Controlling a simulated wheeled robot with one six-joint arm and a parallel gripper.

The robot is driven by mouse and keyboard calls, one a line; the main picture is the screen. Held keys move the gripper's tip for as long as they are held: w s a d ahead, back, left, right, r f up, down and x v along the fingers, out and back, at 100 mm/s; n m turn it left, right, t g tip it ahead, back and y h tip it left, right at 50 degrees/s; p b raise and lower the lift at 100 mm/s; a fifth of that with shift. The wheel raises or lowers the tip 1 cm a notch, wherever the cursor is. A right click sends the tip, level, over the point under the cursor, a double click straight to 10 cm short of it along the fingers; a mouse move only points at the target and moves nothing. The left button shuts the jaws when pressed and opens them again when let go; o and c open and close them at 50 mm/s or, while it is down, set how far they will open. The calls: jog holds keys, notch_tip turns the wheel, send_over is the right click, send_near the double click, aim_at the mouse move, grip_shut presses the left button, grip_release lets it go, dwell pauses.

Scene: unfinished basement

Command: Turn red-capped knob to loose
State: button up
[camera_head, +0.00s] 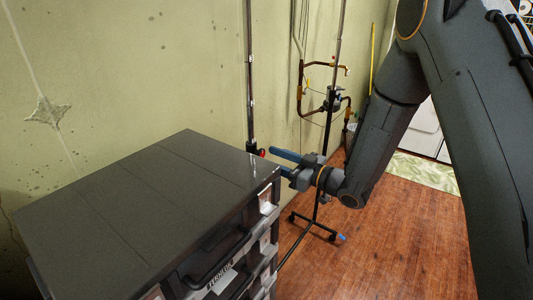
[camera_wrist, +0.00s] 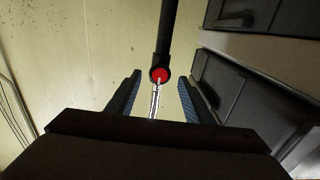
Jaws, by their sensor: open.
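The red-capped knob (camera_wrist: 159,75) is on a black upright pole (camera_wrist: 167,30) in the wrist view. A thin metal rod (camera_wrist: 154,102) runs from it towards my gripper. In the head view a small red spot, the red cap (camera_head: 261,153), shows low on the pole (camera_head: 250,75), just left of my blue fingertips. My gripper (camera_head: 276,160) is open with nothing gripped. In the wrist view its two blue fingers (camera_wrist: 160,78) stand left and right of the red cap, with a gap on both sides. The depth between fingertips and knob is hard to judge.
A dark-topped drawer cabinet (camera_head: 150,200) stands close to my gripper at the left. Its drawers (camera_wrist: 245,85) fill the right of the wrist view. A stained wall (camera_head: 130,70) is behind. Another stand with a wheeled base (camera_head: 318,226) and copper pipes (camera_head: 300,85) are beyond. Wooden floor (camera_head: 390,250) is clear at the right.

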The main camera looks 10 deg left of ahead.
jog(key=shift+x, duration=1.1)
jog(key=c, duration=1)
